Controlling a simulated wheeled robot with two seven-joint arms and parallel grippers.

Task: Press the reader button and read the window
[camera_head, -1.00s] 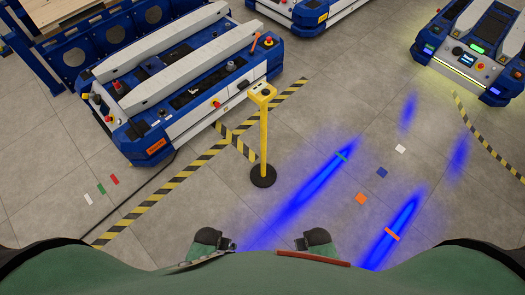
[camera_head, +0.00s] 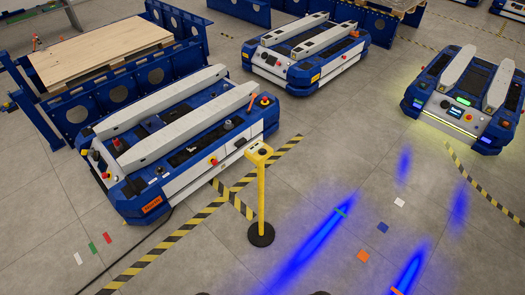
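A yellow post (camera_head: 261,195) stands upright on a round black base on the floor, near the middle of the view. On its top is a small yellow reader box (camera_head: 259,152) with a dark spot on its upper face. I cannot make out which part is the button or read any window at this size. The post stands in front of the nearest blue and white lift cart (camera_head: 186,142). Neither of my grippers shows clearly; only tiny dark bits appear at the bottom edge.
Another lift cart (camera_head: 304,54) stands behind, and a lit one (camera_head: 466,98) is at the right. A blue rack with a wooden board (camera_head: 101,57) is at the left. Striped tape (camera_head: 165,246) and a dark cable mark the floor. Open floor lies in front and right.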

